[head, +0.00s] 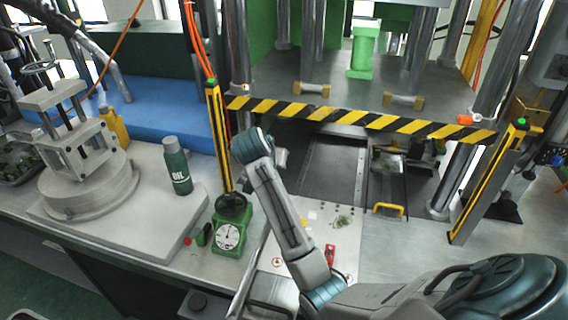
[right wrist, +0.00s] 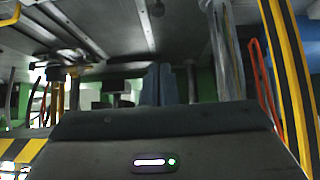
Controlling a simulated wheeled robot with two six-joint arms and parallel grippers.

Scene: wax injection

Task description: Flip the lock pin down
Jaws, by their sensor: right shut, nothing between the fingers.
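I cannot clearly pick out the lock pin in either view. The press (head: 420,95) stands at the back, with a black-and-yellow striped bar (head: 350,116) along its front edge. A small orange-red part (head: 466,120) sits near the right end of that bar; I cannot tell what it is. My right arm reaches up from the lower right in the head view. Its gripper (head: 282,156) is mostly hidden behind the wrist, below the striped bar. In the right wrist view the blue-grey fingers (right wrist: 158,85) are together with nothing between them. My left gripper is not in view.
Yellow-and-black posts (head: 218,140) stand left and right of the press opening. A mould tray with a yellow handle (head: 388,210) lies on the right. A green dial gauge (head: 229,236) and a green oil bottle (head: 177,166) stand to the left.

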